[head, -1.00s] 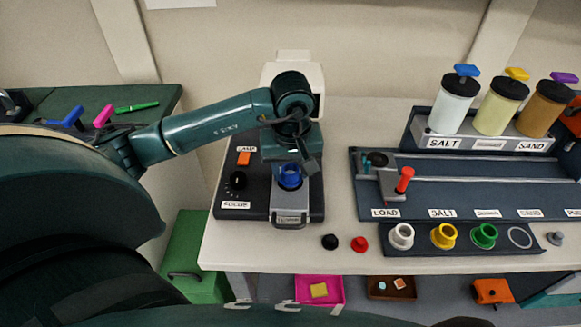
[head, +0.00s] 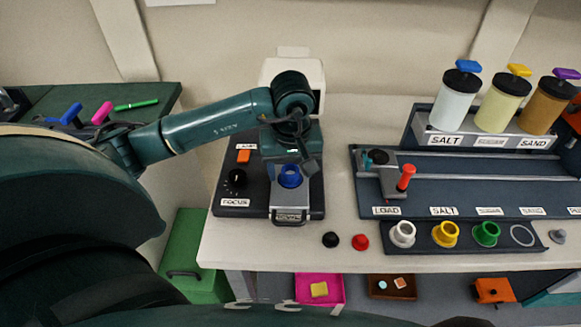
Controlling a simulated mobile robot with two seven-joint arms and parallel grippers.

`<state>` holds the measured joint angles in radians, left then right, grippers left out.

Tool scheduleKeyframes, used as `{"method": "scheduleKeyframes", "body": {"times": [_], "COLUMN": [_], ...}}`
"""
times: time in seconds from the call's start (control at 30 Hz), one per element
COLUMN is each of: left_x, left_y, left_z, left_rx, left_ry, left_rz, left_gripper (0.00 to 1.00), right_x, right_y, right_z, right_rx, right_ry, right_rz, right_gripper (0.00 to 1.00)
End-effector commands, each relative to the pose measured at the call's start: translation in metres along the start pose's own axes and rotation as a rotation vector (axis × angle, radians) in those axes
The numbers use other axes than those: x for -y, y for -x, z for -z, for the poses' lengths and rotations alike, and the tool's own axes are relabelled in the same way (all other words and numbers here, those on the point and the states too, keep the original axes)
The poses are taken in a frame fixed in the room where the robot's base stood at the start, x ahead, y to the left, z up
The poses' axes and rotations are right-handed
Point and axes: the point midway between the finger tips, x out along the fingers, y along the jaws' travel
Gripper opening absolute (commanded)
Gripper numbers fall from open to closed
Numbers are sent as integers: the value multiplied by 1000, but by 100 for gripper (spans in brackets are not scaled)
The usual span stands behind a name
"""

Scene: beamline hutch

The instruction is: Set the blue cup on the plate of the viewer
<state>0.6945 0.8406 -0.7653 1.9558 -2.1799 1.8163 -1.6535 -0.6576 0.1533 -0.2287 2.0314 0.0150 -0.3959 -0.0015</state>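The blue cup (head: 290,177) stands upright, as far as I can see, on the pale plate (head: 291,201) of the viewer. The viewer (head: 240,190) is a dark base with a FOCUS knob, an orange switch and a white upright part behind. My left gripper (head: 302,164) points down right at the cup, at its back and right side. One dark finger shows beside the cup's rim; the other is not clear, so I cannot tell whether the fingers touch the cup. My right gripper is out of view.
A rack with white, yellow and green cups (head: 445,236) stands to the right, below a rail with a red-handled slider (head: 404,178). Black and red caps (head: 345,241) lie near the table's front edge. Jars (head: 455,98) stand at back right.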

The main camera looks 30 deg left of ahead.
Motion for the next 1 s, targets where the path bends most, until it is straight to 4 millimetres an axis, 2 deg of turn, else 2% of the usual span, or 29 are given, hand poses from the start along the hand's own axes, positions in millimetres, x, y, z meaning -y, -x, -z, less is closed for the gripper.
{"method": "scheduleKeyframes", "body": {"times": [0.1,0.5,0.67,0.9,1.0], "left_x": [0,0,-1,0,0], "left_y": [0,3,38,96,113], "left_z": [0,0,1,1,1], "left_rx": [0,-1,-6,-6,-5], "left_ry": [0,0,-1,-2,-1], "left_rz": [0,-2,-5,-3,-2], "left_gripper": [68,68,68,68,68], "right_x": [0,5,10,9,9], "right_y": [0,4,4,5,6], "right_z": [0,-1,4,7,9], "right_rx": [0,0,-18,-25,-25], "right_ry": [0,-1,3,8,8], "right_rz": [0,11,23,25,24], "right_gripper": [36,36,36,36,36]}}
